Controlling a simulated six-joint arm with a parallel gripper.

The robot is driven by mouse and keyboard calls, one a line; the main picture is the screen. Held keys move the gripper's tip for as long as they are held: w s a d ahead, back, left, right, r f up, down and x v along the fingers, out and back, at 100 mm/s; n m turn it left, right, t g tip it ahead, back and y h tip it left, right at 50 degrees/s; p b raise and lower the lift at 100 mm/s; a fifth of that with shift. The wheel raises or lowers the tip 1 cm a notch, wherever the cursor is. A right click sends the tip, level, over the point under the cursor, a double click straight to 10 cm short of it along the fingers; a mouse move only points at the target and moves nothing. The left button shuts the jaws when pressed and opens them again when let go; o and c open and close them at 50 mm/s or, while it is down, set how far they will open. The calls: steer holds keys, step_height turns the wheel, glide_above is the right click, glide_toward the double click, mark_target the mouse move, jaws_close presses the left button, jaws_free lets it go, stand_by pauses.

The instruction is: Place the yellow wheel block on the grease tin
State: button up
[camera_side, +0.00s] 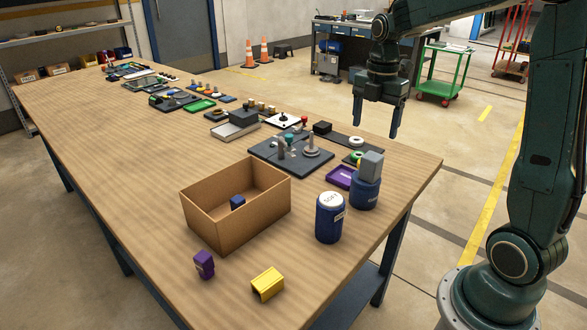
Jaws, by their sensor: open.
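A yellow block (267,284) with a dark notch on its near side lies on the wooden table near its front edge. A blue tin (329,222) with a white lid stands upright right of the cardboard box; its lettering is too small to read surely. A second blue tin (364,195) stands behind it with a grey block (371,165) on top. I cannot tell which tin is the grease tin. My gripper (376,124) points down with fingers apart and empty, high up behind the tins and far from the yellow block.
An open cardboard box (240,222) holds a small blue block (237,202). A purple block (204,265) lies left of the yellow block. A dark fixture plate with pegs (291,155) and a purple tray (341,177) lie behind.

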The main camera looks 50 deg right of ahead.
steer(key=s+a+r+m+t, duration=0.2)
steer(key=s+a+m, duration=0.6)
steer(key=m, duration=0.1)
steer(key=s+a+r+m+t, duration=0.2)
steer(key=s+a+m+t, duration=0.1)
steer(key=s+a+m, duration=0.5)
steer(key=shift+s+m+t, duration=0.3)
steer(key=shift+s+m, duration=0.2)
steer(key=shift+s, duration=0.1)
